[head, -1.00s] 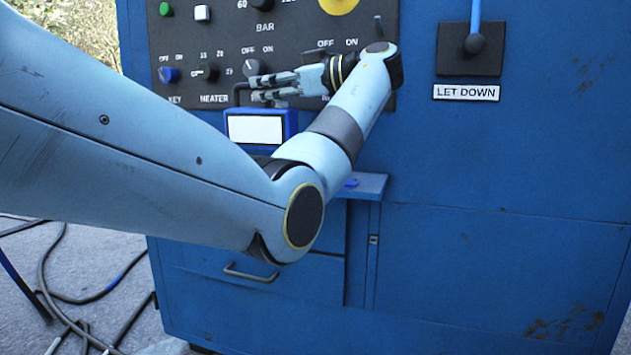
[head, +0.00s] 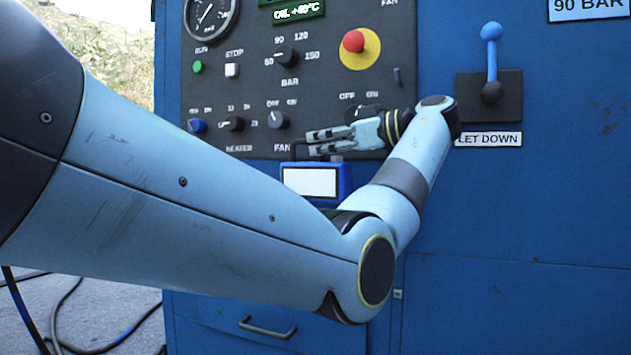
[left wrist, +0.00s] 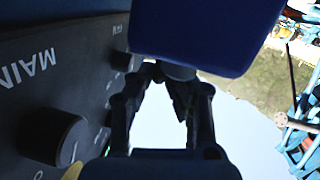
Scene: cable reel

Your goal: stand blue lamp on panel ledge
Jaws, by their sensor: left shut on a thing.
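The blue lamp (head: 345,181) has a white front face and a dark handle on top. In the head view it hangs upright below my left gripper (head: 313,143), in front of the lower edge of the control panel. My left gripper is shut on the handle. In the left wrist view the lamp's dark blue body (left wrist: 205,32) fills the top, close beyond the fingers (left wrist: 172,76). The panel ledge is not clearly visible now; my left forearm covers the area below the lamp. My right gripper is not in view.
The black control panel (head: 240,75) has several knobs, a gauge and a red emergency button (head: 353,41). A blue-knobbed lever (head: 491,60) stands to the right of my wrist. A drawer handle (head: 267,328) is low down. Cables (head: 70,310) lie on the ground at left.

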